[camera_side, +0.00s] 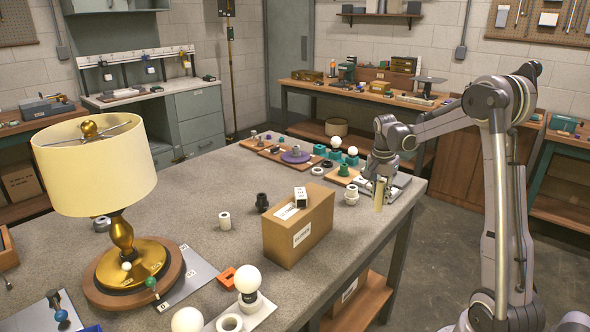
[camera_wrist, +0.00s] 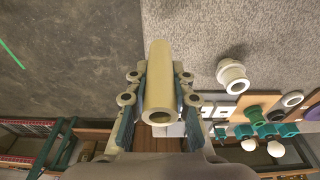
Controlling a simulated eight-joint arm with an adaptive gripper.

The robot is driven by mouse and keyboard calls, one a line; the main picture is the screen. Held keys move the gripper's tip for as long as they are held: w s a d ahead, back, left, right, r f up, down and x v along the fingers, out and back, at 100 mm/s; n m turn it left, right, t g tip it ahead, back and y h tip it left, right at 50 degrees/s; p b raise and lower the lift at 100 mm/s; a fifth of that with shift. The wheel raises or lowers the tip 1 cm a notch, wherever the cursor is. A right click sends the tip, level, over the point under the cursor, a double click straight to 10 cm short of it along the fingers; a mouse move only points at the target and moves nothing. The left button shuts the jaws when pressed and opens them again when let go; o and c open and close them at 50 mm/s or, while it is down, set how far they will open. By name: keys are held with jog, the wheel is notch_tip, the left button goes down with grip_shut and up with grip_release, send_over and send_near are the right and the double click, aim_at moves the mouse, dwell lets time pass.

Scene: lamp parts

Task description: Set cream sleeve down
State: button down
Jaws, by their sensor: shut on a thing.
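The cream sleeve (camera_side: 378,196) is a plain pale tube, held upright below my gripper (camera_side: 382,176) near the right edge of the grey workbench (camera_side: 335,199). In the wrist view the cream sleeve (camera_wrist: 160,78) sits between the two fingers of my gripper (camera_wrist: 159,92), which are shut on it. Its open end faces the camera. There the sleeve overlaps the line between the bench top and the darker floor. I cannot tell whether its lower end touches the bench.
A white collar-like fitting (camera_side: 351,194) stands just left of the sleeve; it also shows in the wrist view (camera_wrist: 232,75). A cardboard box (camera_side: 299,229) stands nearer the front. Trays with teal parts (camera_side: 343,170) lie behind. A lamp (camera_side: 120,215) stands at the left.

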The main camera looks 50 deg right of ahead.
jog(key=w+f, duration=0.1)
jog(key=w+a+f, duration=0.1)
jog(key=w, duration=0.1)
jog(key=shift+f, duration=1.85)
jog(key=shift+f, duration=0.2)
jog(key=c, duration=1.2)
grip_release()
jog(key=shift+o, duration=0.2)
jog(key=shift+a+r, duration=0.1)
